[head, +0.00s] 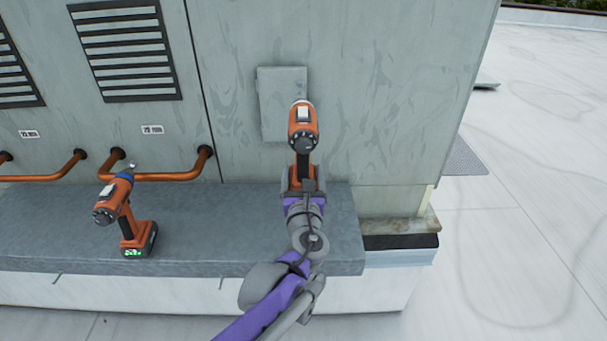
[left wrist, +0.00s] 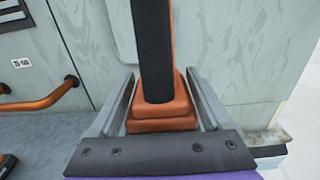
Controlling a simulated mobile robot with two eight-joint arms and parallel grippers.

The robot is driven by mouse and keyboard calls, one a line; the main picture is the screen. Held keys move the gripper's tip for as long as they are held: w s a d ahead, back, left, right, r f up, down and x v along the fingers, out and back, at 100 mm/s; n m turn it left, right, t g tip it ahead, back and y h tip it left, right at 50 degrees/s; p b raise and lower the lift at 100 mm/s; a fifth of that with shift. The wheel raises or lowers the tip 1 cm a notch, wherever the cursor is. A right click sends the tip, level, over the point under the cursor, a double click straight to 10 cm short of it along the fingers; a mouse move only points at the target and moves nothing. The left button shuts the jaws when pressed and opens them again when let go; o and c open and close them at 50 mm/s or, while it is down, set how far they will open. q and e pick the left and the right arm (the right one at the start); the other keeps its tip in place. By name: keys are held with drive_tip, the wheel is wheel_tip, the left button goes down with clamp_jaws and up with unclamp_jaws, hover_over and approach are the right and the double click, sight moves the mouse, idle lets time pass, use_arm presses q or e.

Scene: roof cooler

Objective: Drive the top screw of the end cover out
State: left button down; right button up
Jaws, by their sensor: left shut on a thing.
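My left gripper (head: 303,183) is shut on the orange-and-black power driver (head: 302,130) by the base of its grip. The driver is upright in front of the end cover (head: 278,82), a flat grey plate on the cooler's wall. It hides the cover's lower right part. I cannot see the top screw, the driver's tip, or whether the tip touches the cover. In the left wrist view the driver's dark grip (left wrist: 153,50) and orange foot (left wrist: 163,116) stand between my two fingers. My right gripper is not in view.
A second orange driver (head: 127,215) with a blue collar stands on the grey ledge (head: 210,225) at left. Copper pipes (head: 165,177) and louvred vents (head: 124,50) are on the wall left of the cover. Open white roof (head: 530,180) lies to the right.

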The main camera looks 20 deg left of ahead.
use_arm(q)
drive_tip(key=shift+w+a, duration=0.1)
drive_tip(key=shift+w, duration=0.05)
drive_tip(key=shift+x, duration=2.65)
drive_tip(key=shift+x, duration=0.9)
drive_tip(key=shift+w+a, duration=0.1)
drive_tip(key=shift+w, duration=0.1)
idle(0.4)
drive_tip(key=shift+s+p, duration=0.3)
drive_tip(key=shift+p, duration=0.2)
idle(1.1)
drive_tip(key=shift+s, duration=0.1)
drive_tip(key=shift+v, duration=3.35)
